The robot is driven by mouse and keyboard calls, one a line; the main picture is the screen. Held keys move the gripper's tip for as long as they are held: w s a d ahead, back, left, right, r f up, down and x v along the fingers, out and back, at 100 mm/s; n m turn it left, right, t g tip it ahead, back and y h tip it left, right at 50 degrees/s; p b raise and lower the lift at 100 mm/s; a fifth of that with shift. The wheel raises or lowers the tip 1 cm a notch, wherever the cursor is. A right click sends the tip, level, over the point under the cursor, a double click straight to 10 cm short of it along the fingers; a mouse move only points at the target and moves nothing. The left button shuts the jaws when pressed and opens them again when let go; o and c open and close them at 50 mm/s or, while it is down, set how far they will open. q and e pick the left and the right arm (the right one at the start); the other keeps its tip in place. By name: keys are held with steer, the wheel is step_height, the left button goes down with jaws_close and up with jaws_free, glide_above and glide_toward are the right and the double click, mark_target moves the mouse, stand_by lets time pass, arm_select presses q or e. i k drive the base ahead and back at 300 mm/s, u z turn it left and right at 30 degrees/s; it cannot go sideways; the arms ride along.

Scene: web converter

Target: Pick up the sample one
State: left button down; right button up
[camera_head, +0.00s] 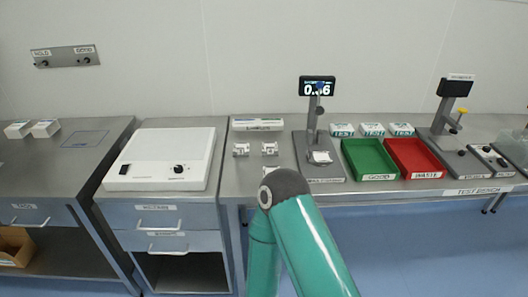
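Two small white pieces, possibly samples, lie on the grey bench left of the gauge stand: a left one (241,150) and a right one (270,149). A small label sits in front of them, partly hidden by my arm, and I cannot read it. I cannot tell which piece is sample one. Another flat white piece (320,157) lies on the base of the gauge stand (312,125), whose display reads about 0.06. A teal arm of mine with a grey joint rises at the bottom middle. Neither gripper shows in the view.
A green tray (369,177) and a red tray (414,175) stand right of the gauge, with several white TEST boxes (372,129) behind. A second stand (445,125) is farther right. A white device with a knob (148,147) sits left. The left table (60,165) is mostly clear.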

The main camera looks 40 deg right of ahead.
mark_target(317, 157)
steer(key=z, duration=0.25)
steer(key=i, duration=0.2)
steer(key=u, duration=1.9)
steer(key=k, duration=2.7)
steer(key=z, duration=1.4)
steer(key=i, duration=1.05)
steer(key=u, duration=0.05)
